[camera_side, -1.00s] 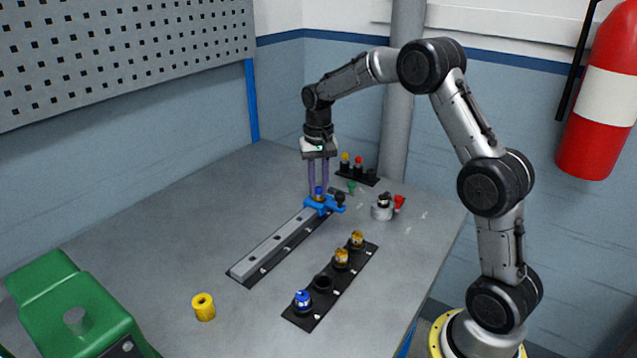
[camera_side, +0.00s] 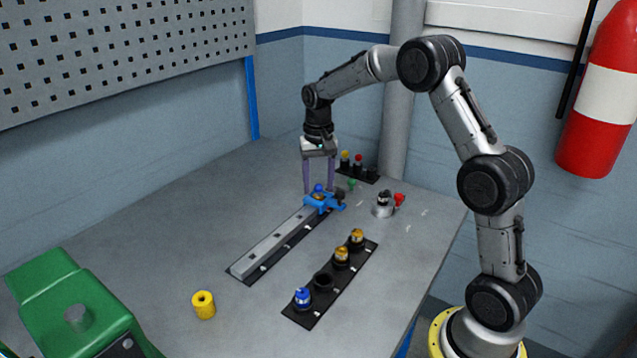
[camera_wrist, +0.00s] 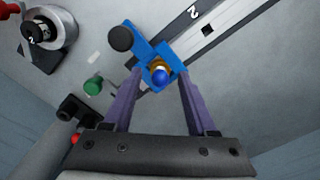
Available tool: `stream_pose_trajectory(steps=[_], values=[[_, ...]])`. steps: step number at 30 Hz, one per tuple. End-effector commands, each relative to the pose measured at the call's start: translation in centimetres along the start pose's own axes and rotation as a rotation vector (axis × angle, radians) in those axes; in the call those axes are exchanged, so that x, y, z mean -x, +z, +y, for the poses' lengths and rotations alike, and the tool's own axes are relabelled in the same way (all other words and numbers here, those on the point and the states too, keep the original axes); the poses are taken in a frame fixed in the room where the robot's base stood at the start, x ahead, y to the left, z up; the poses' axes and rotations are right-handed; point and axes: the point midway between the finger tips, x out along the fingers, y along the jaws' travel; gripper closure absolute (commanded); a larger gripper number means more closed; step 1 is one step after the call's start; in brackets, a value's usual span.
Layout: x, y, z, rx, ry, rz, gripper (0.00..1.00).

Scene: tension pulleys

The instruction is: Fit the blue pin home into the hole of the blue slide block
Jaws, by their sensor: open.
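The blue pin (camera_side: 318,188) stands in the hole of the blue slide block (camera_side: 325,204), at the far end of the grey rail. In the wrist view the pin's round blue head (camera_wrist: 160,77) shows with a brass-coloured band around it, within the blue block (camera_wrist: 150,53). How deep the pin sits is hard to tell. My gripper (camera_side: 319,189) points down over the block, its purple fingers apart on either side of the pin. In the wrist view the open fingers (camera_wrist: 160,75) flank the pin with gaps and do not touch it.
The grey rail (camera_side: 270,245) runs toward the front left. A black strip (camera_side: 329,300) holds a blue-topped part and brass-topped parts. A yellow cylinder (camera_side: 204,305) stands at front. A round metal fixture (camera_side: 382,208) and a rack (camera_side: 357,173) with coloured tops stand behind.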

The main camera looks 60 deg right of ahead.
Motion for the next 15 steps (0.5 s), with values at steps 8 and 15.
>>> stream_pose_trajectory(steps=[8, 15], values=[[1.2, -0.1, -0.1, 0.000, -0.002, 0.004, 0.42], [5.9, -0.1, -0.1, 0.000, -0.003, 0.006, 0.42]])
